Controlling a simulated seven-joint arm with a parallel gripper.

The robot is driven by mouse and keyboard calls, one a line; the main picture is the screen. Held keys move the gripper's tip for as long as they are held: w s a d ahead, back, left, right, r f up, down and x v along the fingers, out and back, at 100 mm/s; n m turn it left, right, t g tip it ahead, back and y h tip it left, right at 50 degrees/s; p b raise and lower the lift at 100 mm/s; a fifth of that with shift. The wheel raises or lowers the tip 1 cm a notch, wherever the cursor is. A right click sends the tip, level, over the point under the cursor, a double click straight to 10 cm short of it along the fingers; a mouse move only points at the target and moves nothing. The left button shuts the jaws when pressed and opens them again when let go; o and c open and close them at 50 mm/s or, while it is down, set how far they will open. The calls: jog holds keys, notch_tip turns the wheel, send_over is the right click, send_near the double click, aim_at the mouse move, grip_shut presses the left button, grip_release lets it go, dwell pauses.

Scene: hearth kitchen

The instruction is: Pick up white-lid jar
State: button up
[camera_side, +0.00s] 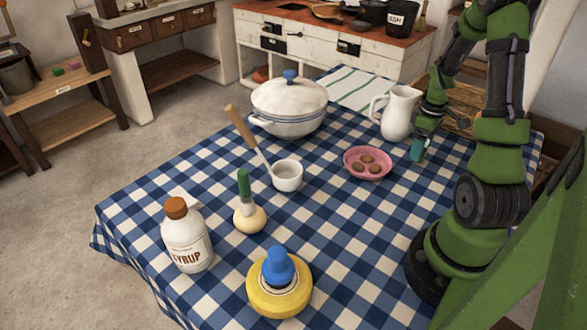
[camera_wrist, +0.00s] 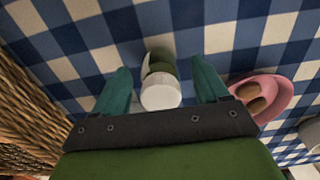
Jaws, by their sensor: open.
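The white-lid jar (camera_wrist: 161,95) shows in the wrist view as a white round lid with a dark green and white part just beyond it. It stands between the two teal fingers of my gripper (camera_wrist: 161,68), with a gap on each side. The fingers are open and do not appear to touch it. In the side view my gripper (camera_side: 417,148) is low over the right part of the table, beside the white pitcher. I cannot make out the jar there; the gripper seems to hide it.
A pink bowl (camera_side: 358,174) with brown pieces lies left of my gripper. The white pitcher (camera_side: 397,117) stands close behind it, and a wicker basket (camera_side: 462,105) is to the right. A pot (camera_side: 288,107), cup and syrup bottle (camera_side: 186,238) stand farther off on the checked cloth.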

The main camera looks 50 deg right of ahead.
jog(key=shift+f, duration=0.5)
jog(key=shift+c, duration=0.2)
jog(key=c, duration=1.1)
